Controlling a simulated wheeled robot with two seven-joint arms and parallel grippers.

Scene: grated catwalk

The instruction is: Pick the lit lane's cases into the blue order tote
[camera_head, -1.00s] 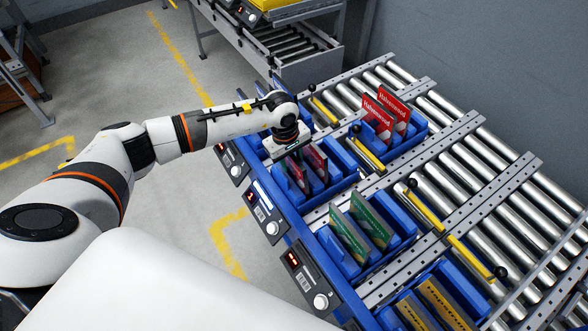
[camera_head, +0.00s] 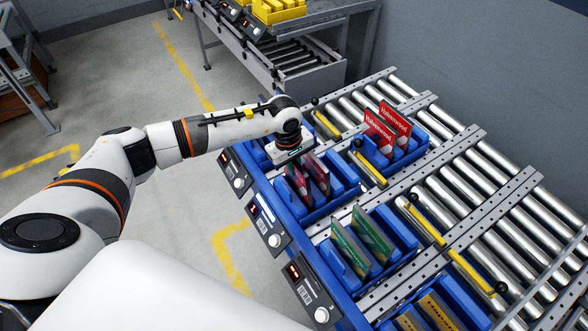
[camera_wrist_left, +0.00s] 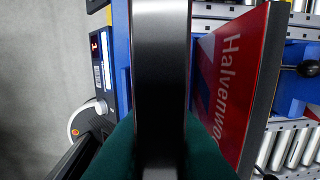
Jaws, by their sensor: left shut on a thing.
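My left gripper (camera_head: 293,164) is over the near blue bin (camera_head: 338,197) and shut on a dark, thin case (camera_head: 298,186), which stands upright in that bin. In the left wrist view this case (camera_wrist_left: 160,60) is edge-on between the dark green finger pads. A red Halvenwood case (camera_wrist_left: 232,85) stands close to its right; in the head view a dark red case (camera_head: 318,174) is beside it. A white strip glows on one lane panel (camera_head: 265,218); I cannot tell for sure which bin it belongs to. No blue order tote is clearly identifiable. My right gripper is out of view.
A farther blue bin (camera_head: 410,157) holds red Halvenwood cases (camera_head: 378,132). Another bin (camera_head: 398,237) holds green cases (camera_head: 352,250), and one at the bottom holds yellow-fronted cases (camera_head: 438,310). Steel rollers (camera_head: 480,195) extend right. A grey bench (camera_head: 300,62) carries yellow boxes (camera_head: 278,10).

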